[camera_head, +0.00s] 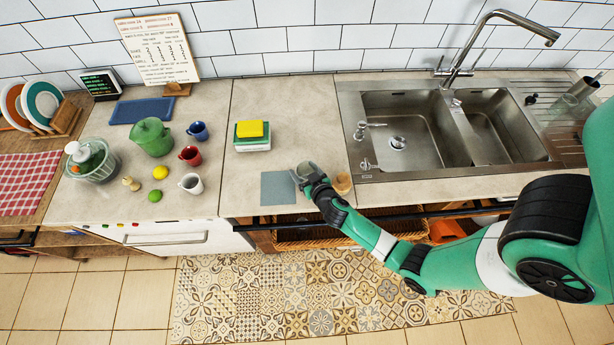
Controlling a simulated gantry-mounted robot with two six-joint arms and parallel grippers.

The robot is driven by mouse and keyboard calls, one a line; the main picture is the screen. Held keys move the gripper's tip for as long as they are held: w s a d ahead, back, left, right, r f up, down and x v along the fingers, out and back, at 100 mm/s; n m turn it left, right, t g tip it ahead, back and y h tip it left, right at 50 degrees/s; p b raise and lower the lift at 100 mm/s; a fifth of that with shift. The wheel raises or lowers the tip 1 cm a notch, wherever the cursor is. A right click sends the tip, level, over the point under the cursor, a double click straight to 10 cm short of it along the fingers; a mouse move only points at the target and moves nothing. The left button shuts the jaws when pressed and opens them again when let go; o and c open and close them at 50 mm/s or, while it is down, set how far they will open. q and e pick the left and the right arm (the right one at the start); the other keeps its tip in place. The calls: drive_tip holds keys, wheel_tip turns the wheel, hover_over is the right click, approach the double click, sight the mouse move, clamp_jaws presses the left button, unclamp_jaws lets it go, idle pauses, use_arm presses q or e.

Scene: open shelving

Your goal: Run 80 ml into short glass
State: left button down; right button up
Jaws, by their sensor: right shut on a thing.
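My right gripper (306,176) comes in from the right over the front edge of the counter. It is shut on a small greyish thing (308,169) that looks like a clear short glass, largely hidden by the fingers. This is just right of a flat grey square mat (278,188). The sink tap (462,52) arches over the double sink (402,117), back right of the gripper. A green jug (152,138) stands on the left part of the counter. My left gripper is out of view.
A tan round object (343,184) sits close to the right of the gripper. A yellow sponge (249,129) lies on a green-and-white block. Blue (198,131), red (190,155) and white (191,183) mugs stand left. Counter behind the mat is clear.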

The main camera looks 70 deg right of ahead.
sight(303, 165)
drive_tip(key=shift+r, duration=0.1)
drive_tip(key=shift+r, duration=0.3)
wheel_tip(303, 165, up, 2)
drive_tip(key=shift+r+p, duration=0.25)
drive_tip(key=shift+p, duration=0.8)
drive_tip(key=d+r+p+v, duration=0.1)
drive_tip(key=r+v, duration=0.1)
drive_tip(key=v, duration=1.4)
drive_tip(key=shift+s+r+p, duration=0.15)
drive_tip(key=shift+r+p, duration=0.2)
drive_tip(key=shift+r, duration=0.05)
